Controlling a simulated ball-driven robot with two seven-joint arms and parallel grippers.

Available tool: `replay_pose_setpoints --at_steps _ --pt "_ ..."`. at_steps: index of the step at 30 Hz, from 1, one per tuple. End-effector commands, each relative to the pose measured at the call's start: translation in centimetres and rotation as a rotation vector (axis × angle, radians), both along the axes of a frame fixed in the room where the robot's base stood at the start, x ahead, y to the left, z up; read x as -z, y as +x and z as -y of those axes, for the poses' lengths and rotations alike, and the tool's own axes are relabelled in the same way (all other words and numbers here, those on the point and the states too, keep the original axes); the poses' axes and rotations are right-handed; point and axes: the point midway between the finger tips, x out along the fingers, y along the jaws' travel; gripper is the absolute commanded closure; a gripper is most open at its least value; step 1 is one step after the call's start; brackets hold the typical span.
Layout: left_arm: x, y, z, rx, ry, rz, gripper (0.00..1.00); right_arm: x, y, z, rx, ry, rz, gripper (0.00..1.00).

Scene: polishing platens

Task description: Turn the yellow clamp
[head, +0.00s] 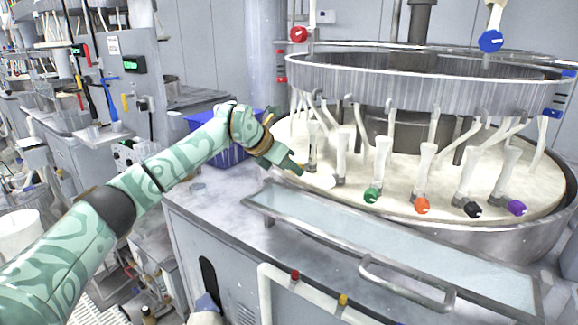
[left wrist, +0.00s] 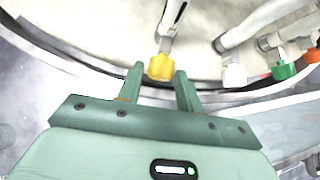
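The yellow clamp (left wrist: 160,67) shows in the left wrist view as a small knob at the lower end of a white arm, at the rim of the pale round platen (left wrist: 110,30). My left gripper (left wrist: 159,69) is open, with one finger on each side of the yellow clamp at its tips. I cannot tell whether the fingers touch it. In the head view my left gripper (head: 294,166) reaches to the near left rim of the platen (head: 400,201), and the yellow clamp is hidden there. My right gripper is not in view.
To the right along the platen follow white (head: 325,180), green (head: 372,195), orange (head: 422,205), black (head: 473,209) and purple (head: 516,207) clamps. A metal ring (head: 410,80) hangs above. A blue bin (head: 228,152) stands behind my arm. A glass-topped panel (head: 390,245) lies in front.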

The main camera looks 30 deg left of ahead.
Motion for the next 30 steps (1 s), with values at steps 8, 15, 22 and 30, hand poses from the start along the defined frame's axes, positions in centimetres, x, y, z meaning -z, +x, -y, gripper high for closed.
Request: replay_pose_setpoints --at_steps 8,15,22,30 --pt "0.0 0.0 0.0 0.0 -0.003 -0.001 0.96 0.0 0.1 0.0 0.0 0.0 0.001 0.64" --pt "-0.2 0.0 -0.2 -0.002 -0.06 -0.024 0.96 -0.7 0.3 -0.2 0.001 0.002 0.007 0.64" --pt "-0.2 0.1 -0.4 -0.003 -0.2 -0.078 0.96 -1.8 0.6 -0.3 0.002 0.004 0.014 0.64" --pt "0.2 0.3 -0.7 -0.004 -0.387 -0.151 0.96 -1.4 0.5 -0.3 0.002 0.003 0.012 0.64"
